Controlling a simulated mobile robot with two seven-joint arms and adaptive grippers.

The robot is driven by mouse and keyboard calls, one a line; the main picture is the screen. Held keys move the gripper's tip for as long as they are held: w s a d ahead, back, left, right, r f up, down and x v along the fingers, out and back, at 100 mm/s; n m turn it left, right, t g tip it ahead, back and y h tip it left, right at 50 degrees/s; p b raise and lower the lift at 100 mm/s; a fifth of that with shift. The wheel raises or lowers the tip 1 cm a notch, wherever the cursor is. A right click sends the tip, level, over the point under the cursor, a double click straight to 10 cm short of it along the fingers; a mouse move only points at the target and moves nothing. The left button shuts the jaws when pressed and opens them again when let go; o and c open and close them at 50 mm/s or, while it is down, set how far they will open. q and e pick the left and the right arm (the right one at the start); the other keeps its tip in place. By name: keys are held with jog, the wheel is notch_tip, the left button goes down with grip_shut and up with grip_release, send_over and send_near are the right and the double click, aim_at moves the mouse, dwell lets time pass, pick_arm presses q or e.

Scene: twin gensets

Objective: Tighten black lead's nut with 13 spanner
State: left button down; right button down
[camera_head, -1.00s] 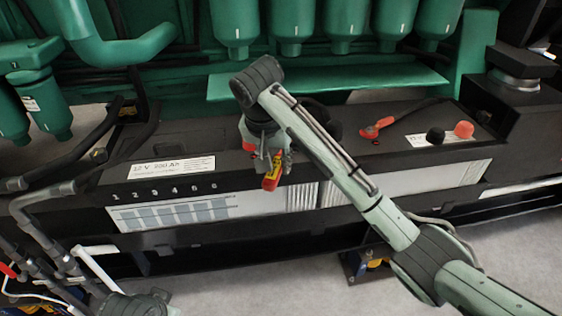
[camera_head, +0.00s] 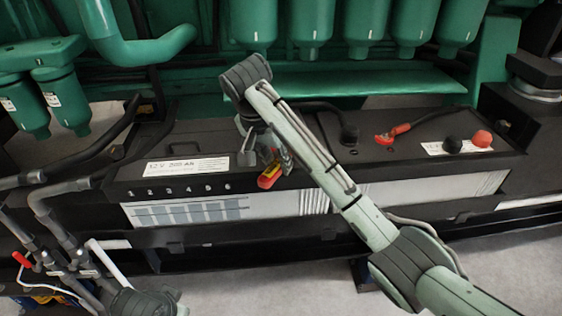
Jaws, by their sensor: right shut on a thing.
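The black lead (camera_head: 348,132) ends in a black boot on the battery top, to the right of my right gripper and partly beside my forearm. Its nut cannot be made out. The red lead's end (camera_head: 386,138) lies farther right. My left gripper is not in view.
The battery (camera_head: 180,143) carries a white 12 V label. A green engine (camera_head: 350,82) overhangs the back. Grey pipes (camera_head: 55,225) stand at the front left.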

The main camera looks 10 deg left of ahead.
jog(key=shift+w+a+m, duration=0.35)
jog(key=shift+a+m, duration=0.15)
jog(key=shift+a, duration=0.15)
jog(key=shift+r, duration=0.1)
jog(key=shift+w+a+m+h, duration=0.2)
jog(key=shift+a+m+h, duration=0.2)
jog(key=shift+a, duration=0.15)
jog(key=shift+w+a+m, duration=0.35)
jog(key=shift+m, duration=0.15)
jog(key=shift+w+a+r+m+g+h, duration=0.1)
jog(key=shift+w+a+m+g+h, duration=0.2)
jog(key=shift+w+a+m, duration=0.4)
jog(key=shift+a+m, duration=0.15)
jog(key=shift+m, duration=0.05)
